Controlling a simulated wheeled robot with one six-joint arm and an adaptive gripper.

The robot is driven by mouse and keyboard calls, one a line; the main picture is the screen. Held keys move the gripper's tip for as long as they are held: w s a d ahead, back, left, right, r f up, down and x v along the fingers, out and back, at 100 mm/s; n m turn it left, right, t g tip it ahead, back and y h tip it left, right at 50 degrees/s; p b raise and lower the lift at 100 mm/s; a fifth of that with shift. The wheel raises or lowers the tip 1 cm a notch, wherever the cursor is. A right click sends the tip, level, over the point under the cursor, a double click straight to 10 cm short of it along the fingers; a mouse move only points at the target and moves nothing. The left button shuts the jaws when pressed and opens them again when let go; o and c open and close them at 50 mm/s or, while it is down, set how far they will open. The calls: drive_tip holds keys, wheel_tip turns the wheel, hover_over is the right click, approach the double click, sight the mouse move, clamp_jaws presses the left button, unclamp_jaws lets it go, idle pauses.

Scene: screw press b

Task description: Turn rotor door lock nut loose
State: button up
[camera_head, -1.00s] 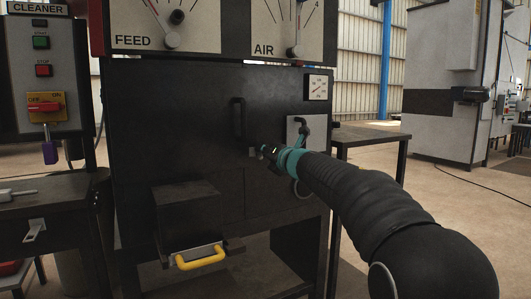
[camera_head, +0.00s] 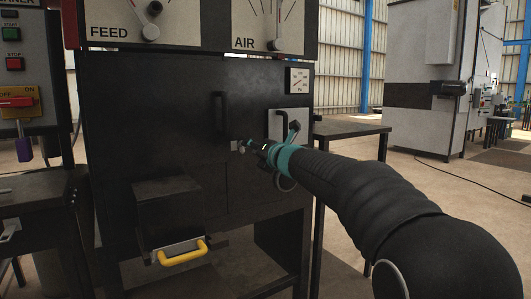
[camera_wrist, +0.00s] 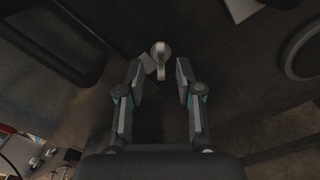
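The lock nut (camera_wrist: 161,55) shows in the wrist view as a small pale winged piece beside a light plate on the dark door. It lies just ahead of the gap between my fingertips. My gripper (camera_wrist: 160,74) is open, with one finger on each side of that gap and nothing held. In the head view, my gripper (camera_head: 251,147) points at the small nut fitting (camera_head: 237,146) on the black door (camera_head: 170,110), below the door's upright handle (camera_head: 219,115). I cannot tell whether a finger touches the nut.
A grey plate with a lever (camera_head: 291,132) sits right of the door handle, close to my wrist. A black box with a yellow handle (camera_head: 183,253) juts out low on the machine. A dark table (camera_head: 350,128) stands to the right.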

drive_tip(key=v, duration=0.7)
drive_tip(key=shift+s+d, duration=0.25)
drive_tip(key=shift+s, duration=0.1)
idle(1.2)
